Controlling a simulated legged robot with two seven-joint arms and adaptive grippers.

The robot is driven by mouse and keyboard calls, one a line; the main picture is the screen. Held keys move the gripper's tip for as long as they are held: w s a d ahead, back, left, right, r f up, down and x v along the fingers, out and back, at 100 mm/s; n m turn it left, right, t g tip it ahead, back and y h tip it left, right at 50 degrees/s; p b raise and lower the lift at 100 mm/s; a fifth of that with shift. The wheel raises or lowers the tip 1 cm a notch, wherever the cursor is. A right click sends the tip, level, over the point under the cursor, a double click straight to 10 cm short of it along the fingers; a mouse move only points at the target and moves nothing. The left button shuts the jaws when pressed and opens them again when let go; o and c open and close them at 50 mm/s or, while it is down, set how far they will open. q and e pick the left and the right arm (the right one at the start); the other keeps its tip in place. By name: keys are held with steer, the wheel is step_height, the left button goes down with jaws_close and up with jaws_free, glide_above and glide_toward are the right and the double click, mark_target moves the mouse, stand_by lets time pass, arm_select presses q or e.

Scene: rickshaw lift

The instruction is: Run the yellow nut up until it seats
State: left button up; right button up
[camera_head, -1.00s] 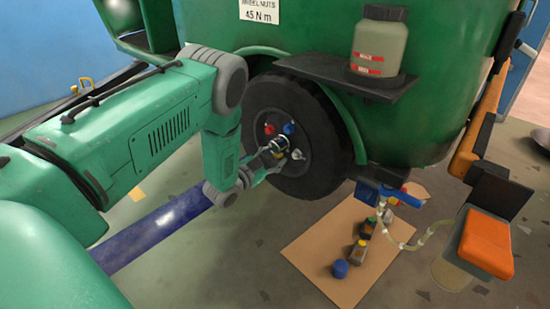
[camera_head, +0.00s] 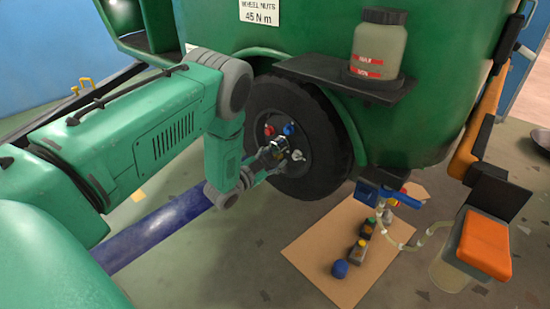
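My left gripper (camera_head: 272,158) is at the hub of the black wheel (camera_head: 322,172) on the green rickshaw. Its fingers are small and partly overlap the lower left of the hub, so I cannot tell whether they are open or shut, or on what. A red nut (camera_head: 269,130) and a blue nut (camera_head: 289,129) sit on the upper hub. A pale silvery stud or nut (camera_head: 298,155) shows at the right of the hub. I cannot make out the yellow nut; the gripper covers the lower left of the hub. My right gripper is not in view.
A jar (camera_head: 379,45) stands on a black shelf (camera_head: 335,77) above the wheel. An orange-topped container (camera_head: 486,245) stands at right.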

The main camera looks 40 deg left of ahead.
arm_select(q)
steer(key=shift+s, duration=0.15)
steer(key=shift+s+a, duration=0.1)
steer(key=shift+s, duration=0.2)
steer(key=s, duration=1.1)
steer(key=shift+a, duration=0.4)
steer(key=shift+f, duration=0.1)
